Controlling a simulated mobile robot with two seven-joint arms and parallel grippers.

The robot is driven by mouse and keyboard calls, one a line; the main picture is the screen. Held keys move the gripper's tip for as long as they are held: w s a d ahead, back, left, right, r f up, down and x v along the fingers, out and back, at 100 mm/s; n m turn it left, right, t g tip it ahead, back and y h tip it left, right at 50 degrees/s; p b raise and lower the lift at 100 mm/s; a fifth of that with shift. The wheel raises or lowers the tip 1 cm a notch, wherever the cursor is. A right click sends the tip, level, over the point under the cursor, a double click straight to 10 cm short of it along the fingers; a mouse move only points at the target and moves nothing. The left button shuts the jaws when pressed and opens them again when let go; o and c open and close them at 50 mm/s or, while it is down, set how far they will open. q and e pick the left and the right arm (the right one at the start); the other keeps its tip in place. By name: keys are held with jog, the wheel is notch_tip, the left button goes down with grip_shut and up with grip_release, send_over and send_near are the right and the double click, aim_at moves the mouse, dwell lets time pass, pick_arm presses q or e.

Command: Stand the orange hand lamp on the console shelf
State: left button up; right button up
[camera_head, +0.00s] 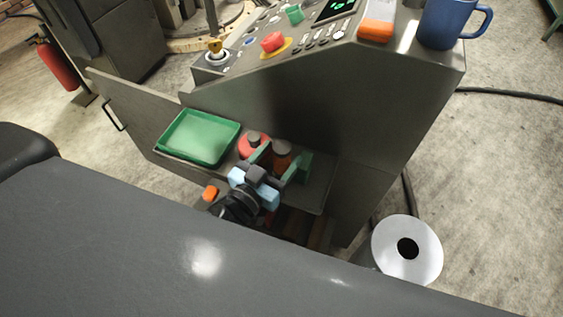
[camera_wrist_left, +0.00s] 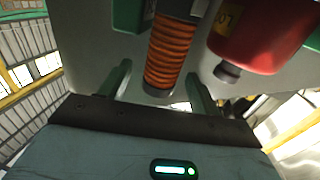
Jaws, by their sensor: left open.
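The orange hand lamp (camera_head: 282,150) stands on the console shelf (camera_head: 320,188), apparently upright. In the left wrist view the lamp's ribbed orange grip (camera_wrist_left: 172,55) runs down between the two fingers. My left gripper (camera_head: 281,162) is open around the lamp, one finger on each side. In the left wrist view gaps show between the left gripper's fingers (camera_wrist_left: 160,84) and the lamp. The lamp's lower part is hidden in the head view by my gripper. My right gripper is not in view.
A red bottle (camera_wrist_left: 268,38) stands close beside the lamp. A green tray (camera_head: 198,137) lies on the shelf to the left. A blue mug (camera_head: 447,25) and an orange-and-white device (camera_head: 376,24) sit on the console top. A white roll (camera_head: 425,250) stands at lower right.

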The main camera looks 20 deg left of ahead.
aim_at(287, 144)
pick_arm(q)
jog(key=x, duration=0.4)
jog(key=shift+w, duration=0.1)
jog(key=shift+f, duration=0.1)
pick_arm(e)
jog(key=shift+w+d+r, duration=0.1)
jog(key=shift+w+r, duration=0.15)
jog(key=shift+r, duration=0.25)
pick_arm(q)
jog(key=c, duration=1.4)
jog(key=shift+o, duration=0.2)
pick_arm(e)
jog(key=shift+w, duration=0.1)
pick_arm(q)
jog(key=shift+p, duration=0.3)
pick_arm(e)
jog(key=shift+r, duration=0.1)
